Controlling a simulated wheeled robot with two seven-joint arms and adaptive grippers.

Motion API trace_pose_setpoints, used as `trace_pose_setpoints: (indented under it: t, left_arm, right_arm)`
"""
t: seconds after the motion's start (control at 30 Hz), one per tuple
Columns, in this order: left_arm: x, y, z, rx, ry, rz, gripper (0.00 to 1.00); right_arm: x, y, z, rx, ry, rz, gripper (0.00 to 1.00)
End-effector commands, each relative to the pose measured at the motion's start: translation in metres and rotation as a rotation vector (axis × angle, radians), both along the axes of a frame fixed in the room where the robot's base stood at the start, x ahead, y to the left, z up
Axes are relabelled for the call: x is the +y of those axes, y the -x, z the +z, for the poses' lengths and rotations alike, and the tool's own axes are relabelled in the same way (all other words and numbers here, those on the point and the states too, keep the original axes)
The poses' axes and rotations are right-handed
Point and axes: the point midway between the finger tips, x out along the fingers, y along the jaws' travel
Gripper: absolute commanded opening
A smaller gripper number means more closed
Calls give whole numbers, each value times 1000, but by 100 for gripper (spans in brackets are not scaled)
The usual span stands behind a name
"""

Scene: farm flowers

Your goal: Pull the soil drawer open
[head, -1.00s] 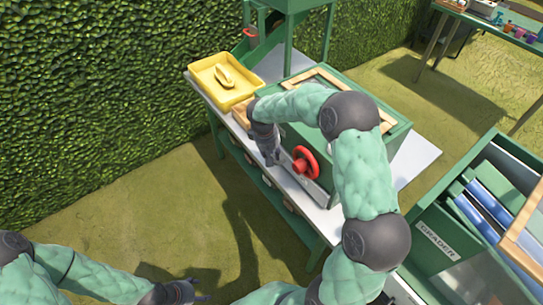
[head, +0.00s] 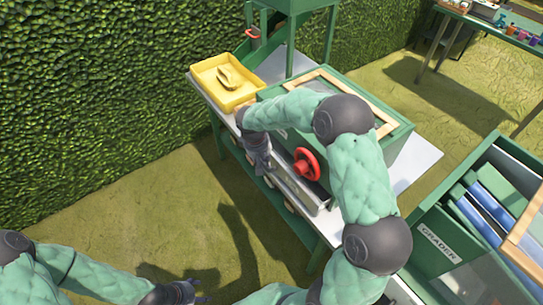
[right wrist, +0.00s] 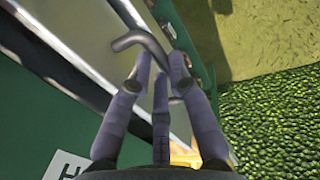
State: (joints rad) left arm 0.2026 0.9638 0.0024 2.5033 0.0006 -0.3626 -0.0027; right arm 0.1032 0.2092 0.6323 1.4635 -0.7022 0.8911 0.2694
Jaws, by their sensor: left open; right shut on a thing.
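The soil drawer (head: 306,193) is a grey metal tray at the front of the green box (head: 345,85), below its red handwheel (head: 306,163). It sticks out partway over the white bench top. My right gripper (head: 262,163) is at the drawer's left end. In the right wrist view my right fingers (right wrist: 160,65) are shut on a bent grey metal handle (right wrist: 143,41) beside the pale metal drawer face (right wrist: 95,40). The drawer's inside is mostly hidden by my arm. My left gripper (head: 185,293) is open and empty, low over the grass, at the bottom edge.
A yellow tray (head: 213,92) holding a yellow scoop (head: 232,77) sits on the bench to the left. A green grader (head: 440,245) stands at the right. A hedge (head: 90,100) runs behind. Grass in front of the bench is clear.

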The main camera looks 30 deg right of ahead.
Motion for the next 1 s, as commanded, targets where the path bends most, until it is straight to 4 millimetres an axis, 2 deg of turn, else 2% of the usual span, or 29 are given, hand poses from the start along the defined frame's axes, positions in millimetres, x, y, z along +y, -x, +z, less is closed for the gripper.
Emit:
trace_pose_setpoints:
  t: [0.03, 0.3, 0.5, 0.73, 1.0]
  left_arm:
    - [0, 0, 1, 0, 0, 0, 64]
    - [0, 0, 3, 0, 0, 0, 64]
    - [0, 0, 4, 0, 0, 0, 64]
    - [0, 0, 6, 0, 0, 0, 64]
    - [0, 0, 6, 0, 0, 0, 64]
  right_arm:
    - [16, 1, 0, 0, -1, 7, 0]
    - [98, 7, 0, 0, 1, 9, 0]
    - [150, 12, 0, 1, 1, 7, 0]
    - [187, 14, 1, -1, 1, 3, 0]
    - [201, 16, 0, 1, 0, 0, 0]
